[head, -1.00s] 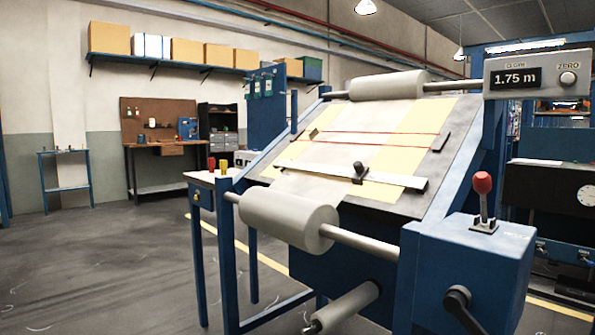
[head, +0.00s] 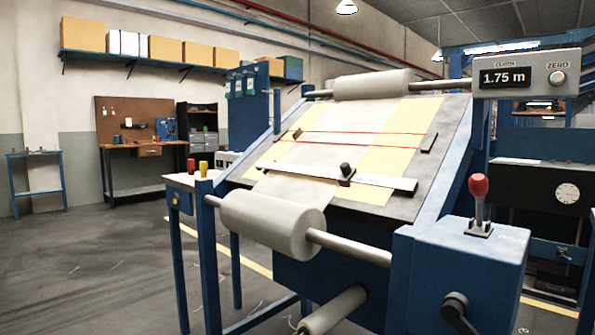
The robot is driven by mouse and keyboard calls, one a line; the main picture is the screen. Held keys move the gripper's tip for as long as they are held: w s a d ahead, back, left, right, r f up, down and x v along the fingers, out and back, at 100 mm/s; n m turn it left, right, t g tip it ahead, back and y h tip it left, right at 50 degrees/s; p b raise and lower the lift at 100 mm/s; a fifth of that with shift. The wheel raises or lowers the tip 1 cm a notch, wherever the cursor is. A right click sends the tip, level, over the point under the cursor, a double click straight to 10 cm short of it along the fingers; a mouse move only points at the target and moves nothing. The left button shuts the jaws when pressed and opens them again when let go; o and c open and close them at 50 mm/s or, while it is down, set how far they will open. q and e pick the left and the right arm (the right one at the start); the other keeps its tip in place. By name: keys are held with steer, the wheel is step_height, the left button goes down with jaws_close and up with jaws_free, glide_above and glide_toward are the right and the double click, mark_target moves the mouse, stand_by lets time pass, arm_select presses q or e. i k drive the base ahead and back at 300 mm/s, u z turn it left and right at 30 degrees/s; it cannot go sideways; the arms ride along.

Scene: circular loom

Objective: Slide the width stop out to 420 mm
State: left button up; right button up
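The width stop looks to be the black knobbed slider (head: 346,174) on a pale ruler bar (head: 385,181), right of the bar's middle. The bar lies across the sloped inspection board (head: 450,145), over a pale cloth strip (head: 300,184) with yellow areas on both sides. The scale marks are too small to read. Two red lines (head: 370,133) cross the board above the bar, between small dark blocks. Neither of my grippers is in view.
A cloth roller (head: 272,222) spans the front of the blue frame. A blue box (head: 458,262) with a red-knobbed lever (head: 479,188) and a crank stands at the right. The display (head: 505,78) reads 1.75 m. Open floor (head: 90,270) lies at the left.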

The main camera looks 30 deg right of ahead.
mark_target(348, 172)
steer(key=k, duration=0.5)
steer(key=z, duration=0.95)
steer(key=i, duration=0.5)
steer(key=u, duration=0.05)
steer(key=k, duration=1)
steer(key=u, duration=0.25)
steer(key=i, duration=0.65)
steer(key=u, duration=0.05)
